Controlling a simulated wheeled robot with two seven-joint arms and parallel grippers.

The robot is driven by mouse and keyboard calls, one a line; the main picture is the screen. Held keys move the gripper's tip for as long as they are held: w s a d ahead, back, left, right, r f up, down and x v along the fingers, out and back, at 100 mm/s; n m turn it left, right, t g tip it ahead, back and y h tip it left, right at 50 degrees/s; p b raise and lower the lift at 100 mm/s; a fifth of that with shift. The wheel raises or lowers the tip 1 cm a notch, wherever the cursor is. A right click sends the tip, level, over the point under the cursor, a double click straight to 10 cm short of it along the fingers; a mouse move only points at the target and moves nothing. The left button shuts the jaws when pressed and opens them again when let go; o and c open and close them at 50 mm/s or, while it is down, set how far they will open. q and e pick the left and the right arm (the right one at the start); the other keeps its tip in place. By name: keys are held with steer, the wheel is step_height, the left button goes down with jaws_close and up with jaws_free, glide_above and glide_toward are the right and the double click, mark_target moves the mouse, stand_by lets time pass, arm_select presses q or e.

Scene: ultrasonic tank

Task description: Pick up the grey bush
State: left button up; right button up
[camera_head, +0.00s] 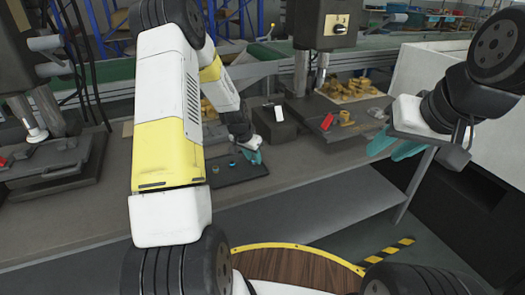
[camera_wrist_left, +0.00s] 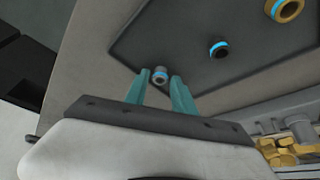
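Whether the fingers are down at the bush's height is hard to tell. In the head view my left gripper (camera_head: 252,150) is low over the tray (camera_head: 240,177) and hides part of it. My right gripper (camera_head: 393,149) is open and empty, in the air at the right.
A black bush (camera_wrist_left: 219,49) and a brass bush (camera_wrist_left: 285,9), both blue-ringed, stand on the same tray. Brass parts (camera_head: 345,118) lie on the press base to the right of the tray. Presses stand behind and left. The bench front (camera_head: 290,185) is clear.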

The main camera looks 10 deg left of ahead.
arm_select(q)
steer(key=shift+w+f, duration=0.1)
steer(key=shift+f, duration=0.1)
jaws_close()
steer(key=shift+r, duration=0.15)
